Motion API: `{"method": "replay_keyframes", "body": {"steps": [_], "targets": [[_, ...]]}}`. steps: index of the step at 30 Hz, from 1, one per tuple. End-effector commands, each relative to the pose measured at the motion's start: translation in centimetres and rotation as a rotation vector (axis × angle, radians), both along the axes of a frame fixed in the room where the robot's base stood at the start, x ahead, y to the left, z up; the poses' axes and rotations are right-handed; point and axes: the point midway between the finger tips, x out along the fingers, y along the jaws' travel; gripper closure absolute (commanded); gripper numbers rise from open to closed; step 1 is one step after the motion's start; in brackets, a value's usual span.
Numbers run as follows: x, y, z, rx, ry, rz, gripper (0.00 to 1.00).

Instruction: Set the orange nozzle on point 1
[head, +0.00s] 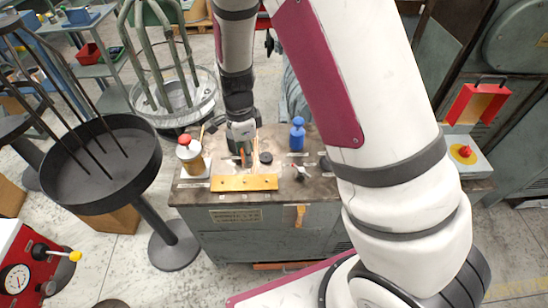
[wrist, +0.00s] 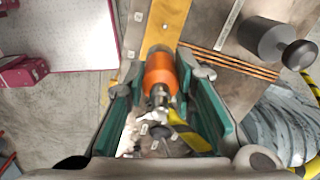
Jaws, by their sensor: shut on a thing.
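The orange nozzle (wrist: 160,72) shows in the wrist view between the green-lined fingers of my gripper (wrist: 162,84). My gripper is shut on it, with the nozzle's metal end toward the camera. In the head view my gripper (head: 242,155) is low over the workbench, just behind the yellow plate (head: 232,183). The yellow plate also shows in the wrist view (wrist: 167,22), beyond the nozzle. The plate has small holes along it. Its point numbers are too small to read, so I cannot tell which is point 1.
On the workbench (head: 220,197), a red-capped bottle (head: 190,158) stands left and a blue bottle (head: 297,134) stands right of my gripper. A small black knob (head: 266,158) is close at its right. A grey round part (wrist: 262,40) shows in the wrist view.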

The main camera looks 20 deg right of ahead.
Motion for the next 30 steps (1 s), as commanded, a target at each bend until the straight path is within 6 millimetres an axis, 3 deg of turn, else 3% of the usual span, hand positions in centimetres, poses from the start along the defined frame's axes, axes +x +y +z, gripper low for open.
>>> {"method": "replay_keyframes", "body": {"steps": [3,10,17,30], "targets": [[1.4,3.5,-0.5,0.004,0.002,0.003,1.0],[2.9,7.7,-1.7,0.014,0.004,-0.007,1.0],[3.2,8.3,-2.7,0.016,0.005,-0.011,1.0],[3.2,8.2,-6.5,0.016,0.006,-0.011,1.0]]}}
